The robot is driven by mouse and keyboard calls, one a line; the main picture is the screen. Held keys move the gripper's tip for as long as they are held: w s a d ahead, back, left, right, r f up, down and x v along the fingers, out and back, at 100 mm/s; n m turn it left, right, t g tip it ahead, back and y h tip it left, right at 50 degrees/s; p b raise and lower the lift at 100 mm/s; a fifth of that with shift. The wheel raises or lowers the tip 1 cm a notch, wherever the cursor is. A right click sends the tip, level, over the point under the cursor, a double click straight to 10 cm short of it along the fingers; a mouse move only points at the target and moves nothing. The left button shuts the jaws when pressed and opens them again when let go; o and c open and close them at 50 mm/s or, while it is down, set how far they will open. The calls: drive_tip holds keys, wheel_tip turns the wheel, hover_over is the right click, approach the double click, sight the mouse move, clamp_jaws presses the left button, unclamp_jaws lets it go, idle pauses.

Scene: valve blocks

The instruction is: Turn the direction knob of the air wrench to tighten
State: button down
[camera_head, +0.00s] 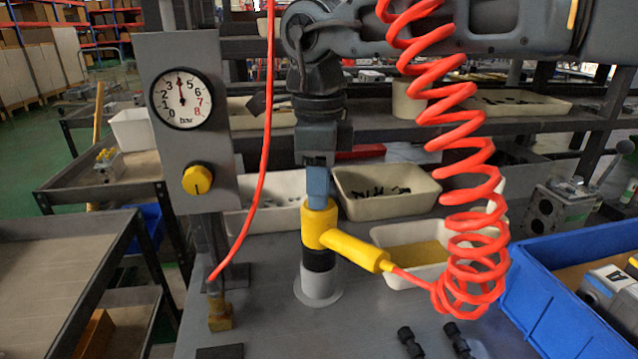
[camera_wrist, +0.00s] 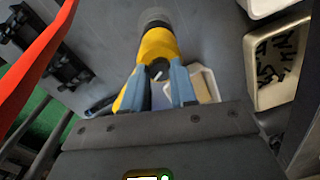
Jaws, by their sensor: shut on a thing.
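The yellow air wrench (camera_head: 318,222) stands upright in a grey round holder (camera_head: 320,285) on the bench, its yellow handle (camera_head: 355,251) pointing right and slightly down. A red coiled hose (camera_head: 465,200) joins the handle's end. My gripper (camera_head: 318,193) comes down from above onto the top of the wrench. In the wrist view, the wrench (camera_wrist: 157,45) lies ahead, and a dark round knob (camera_wrist: 158,67) with a short pale mark sits between the two blue-grey fingers. My gripper is shut on this knob. The fingers partly hide the knob, and its direction labels cannot be read.
A panel with a pressure gauge (camera_head: 181,98) and yellow regulator knob (camera_head: 198,180) stands left. A straight red hose (camera_head: 262,180) hangs beside my arm. Pale bins (camera_head: 385,188) stand behind, and a blue crate (camera_head: 530,310) is right. Black fittings (camera_head: 410,341) lie in front.

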drive_tip(key=c, duration=0.9)
unclamp_jaws()
wheel_tip(320, 180, up, 8)
drive_tip(key=shift+s+f, duration=0.1)
